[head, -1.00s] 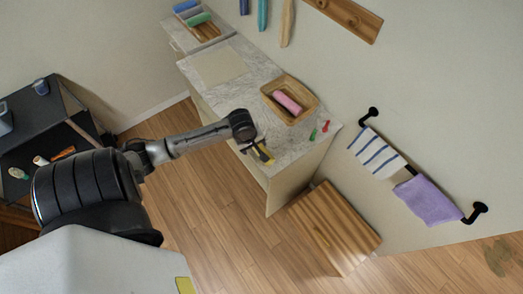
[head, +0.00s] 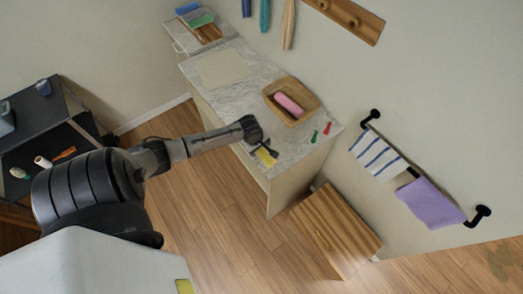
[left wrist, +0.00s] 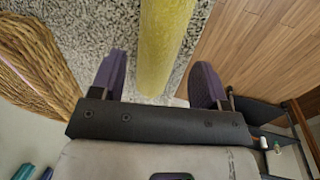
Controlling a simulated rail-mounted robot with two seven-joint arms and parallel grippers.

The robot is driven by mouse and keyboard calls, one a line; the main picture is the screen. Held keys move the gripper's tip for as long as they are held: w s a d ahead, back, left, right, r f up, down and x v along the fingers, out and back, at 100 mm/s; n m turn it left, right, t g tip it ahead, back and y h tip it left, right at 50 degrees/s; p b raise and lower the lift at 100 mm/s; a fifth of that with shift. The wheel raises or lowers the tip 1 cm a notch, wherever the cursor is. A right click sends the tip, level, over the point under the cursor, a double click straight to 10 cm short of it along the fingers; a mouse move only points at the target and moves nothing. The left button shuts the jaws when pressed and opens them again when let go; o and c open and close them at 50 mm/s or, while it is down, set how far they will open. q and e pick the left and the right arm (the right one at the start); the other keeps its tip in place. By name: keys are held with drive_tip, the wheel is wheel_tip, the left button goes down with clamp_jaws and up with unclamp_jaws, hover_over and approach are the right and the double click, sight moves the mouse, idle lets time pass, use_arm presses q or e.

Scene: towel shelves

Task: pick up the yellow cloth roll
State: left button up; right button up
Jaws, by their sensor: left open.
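The yellow cloth roll (head: 266,158) lies near the front edge of the marble counter (head: 293,150). In the left wrist view the roll (left wrist: 162,45) runs lengthwise away from me, its near end at the space between my fingers. My left gripper (head: 264,149) is right at the roll in the head view. In the left wrist view its two purple-tipped fingers (left wrist: 158,82) are spread, one on each side of the roll with gaps. Whether the fingertips have come down to the roll's height I cannot tell. My right gripper is not in view.
A wicker basket (head: 310,116) with a pink roll (head: 289,103) stands behind on the counter. Small green (head: 314,136) and red (head: 327,128) items lie to its right. A beige mat (head: 222,69) lies farther left.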

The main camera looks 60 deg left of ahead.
sight(261, 150)
use_arm(q)
drive_tip(key=shift+x, duration=2.3)
drive_tip(key=shift+w+d, duration=0.15)
drive_tip(key=shift+c, duration=0.4)
drive_tip(key=c, duration=0.6)
